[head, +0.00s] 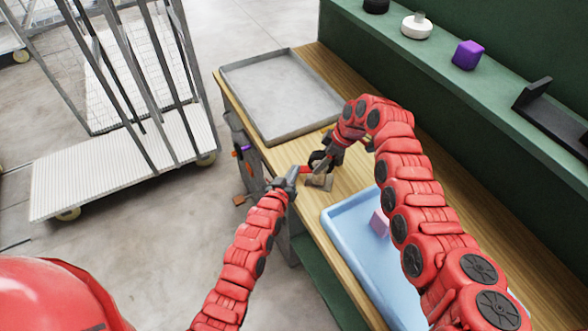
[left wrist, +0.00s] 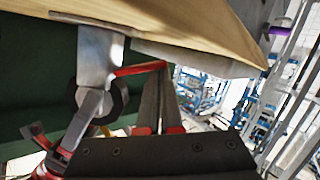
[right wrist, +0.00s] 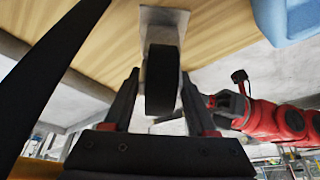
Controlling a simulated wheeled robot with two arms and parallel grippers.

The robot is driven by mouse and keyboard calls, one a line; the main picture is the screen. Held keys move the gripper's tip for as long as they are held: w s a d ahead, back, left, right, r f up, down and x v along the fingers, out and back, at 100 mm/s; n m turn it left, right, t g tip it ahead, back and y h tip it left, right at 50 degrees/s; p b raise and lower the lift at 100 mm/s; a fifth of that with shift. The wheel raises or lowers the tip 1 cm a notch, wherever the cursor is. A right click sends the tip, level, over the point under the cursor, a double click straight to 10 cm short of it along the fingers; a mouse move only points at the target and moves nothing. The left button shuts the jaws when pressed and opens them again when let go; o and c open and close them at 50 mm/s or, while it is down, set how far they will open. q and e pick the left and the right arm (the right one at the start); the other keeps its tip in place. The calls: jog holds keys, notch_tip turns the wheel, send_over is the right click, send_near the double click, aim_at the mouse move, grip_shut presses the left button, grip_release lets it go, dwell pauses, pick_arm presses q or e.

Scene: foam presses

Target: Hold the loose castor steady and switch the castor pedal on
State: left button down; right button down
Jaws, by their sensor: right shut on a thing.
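The loose castor (head: 319,181) is at the front edge of the wooden bench. It has a grey metal plate and fork (left wrist: 97,58) and a black wheel (right wrist: 162,82). My right gripper (right wrist: 160,88) has one finger on each side of the wheel and is shut on the castor. The red castor pedal (left wrist: 138,69) sticks out from the castor's side; it also shows in the head view (head: 305,168). My left gripper (left wrist: 160,72) has its fingers together, with nothing visible between them. Its tips are at the pedal's outer end; whether they touch is unclear.
A grey metal tray (head: 225,75) lies on the bench (head: 345,185) behind the castor. A blue tray (head: 335,219) holding a pink block (head: 379,223) is to the right. A green shelf (head: 440,62) runs along the back. A wheeled trolley (head: 120,165) stands at left.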

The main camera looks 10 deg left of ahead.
pick_arm(q)
jog(key=shift+f, duration=0.25)
jog(key=r, duration=0.1)
jog(key=a+r, duration=0.2)
jog(key=r, duration=0.1)
jog(key=shift+w, duration=0.15)
jog(key=v, duration=1)
jog(key=shift+f, duration=0.25)
pick_arm(e)
jog(key=shift+c, duration=0.6)
grip_release()
